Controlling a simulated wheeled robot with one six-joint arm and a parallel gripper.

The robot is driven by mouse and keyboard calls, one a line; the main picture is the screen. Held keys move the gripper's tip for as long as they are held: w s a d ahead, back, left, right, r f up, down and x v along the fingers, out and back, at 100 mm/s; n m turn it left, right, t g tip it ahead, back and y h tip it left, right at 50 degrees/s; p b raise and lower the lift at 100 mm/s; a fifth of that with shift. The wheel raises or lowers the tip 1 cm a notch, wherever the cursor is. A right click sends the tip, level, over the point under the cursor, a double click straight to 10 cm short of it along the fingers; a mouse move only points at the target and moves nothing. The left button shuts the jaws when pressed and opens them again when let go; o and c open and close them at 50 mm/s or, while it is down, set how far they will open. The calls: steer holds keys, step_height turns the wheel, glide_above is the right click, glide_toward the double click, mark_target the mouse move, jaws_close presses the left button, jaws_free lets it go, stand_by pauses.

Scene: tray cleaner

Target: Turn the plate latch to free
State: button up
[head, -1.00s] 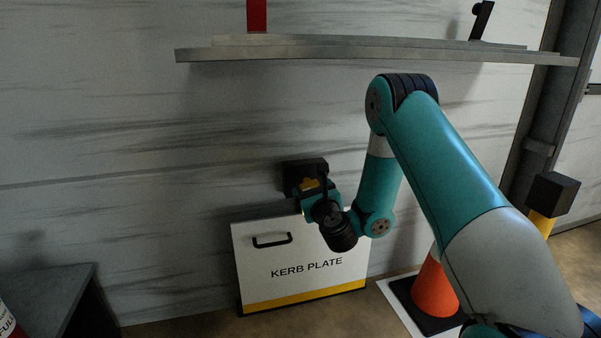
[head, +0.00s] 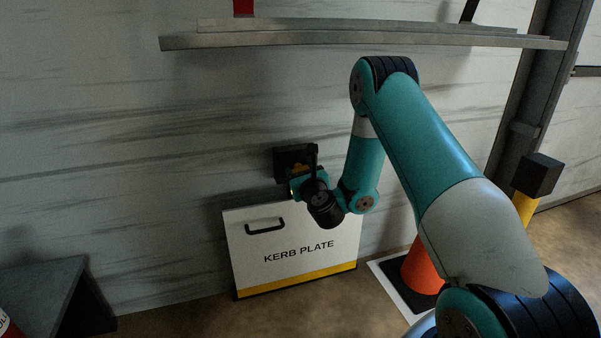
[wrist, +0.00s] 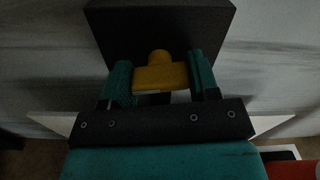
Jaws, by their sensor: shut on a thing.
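The plate latch is a dark block (wrist: 160,22) on the wall with a yellow knob (wrist: 162,76) on its front. In the wrist view my gripper (wrist: 161,84) has its two teal fingers on either side of the yellow knob and is shut on it. The knob's wide part lies roughly level across the wrist view. In the head view the dark block (head: 284,161) shows just above the white kerb plate (head: 245,257), and my wrist hides most of the knob. The plate stands upright against the wall, with a black handle and a yellow lower band.
A grey shelf (head: 350,38) runs along the wall above my arm. An orange cone (head: 420,268) stands on a black and white base to the right of the plate. A yellow post with a black top (head: 541,174) is farther right. A dark bench (head: 45,285) is at lower left.

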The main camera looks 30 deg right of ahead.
steer(key=shift+m, duration=1.1)
steer(key=o, duration=0.9)
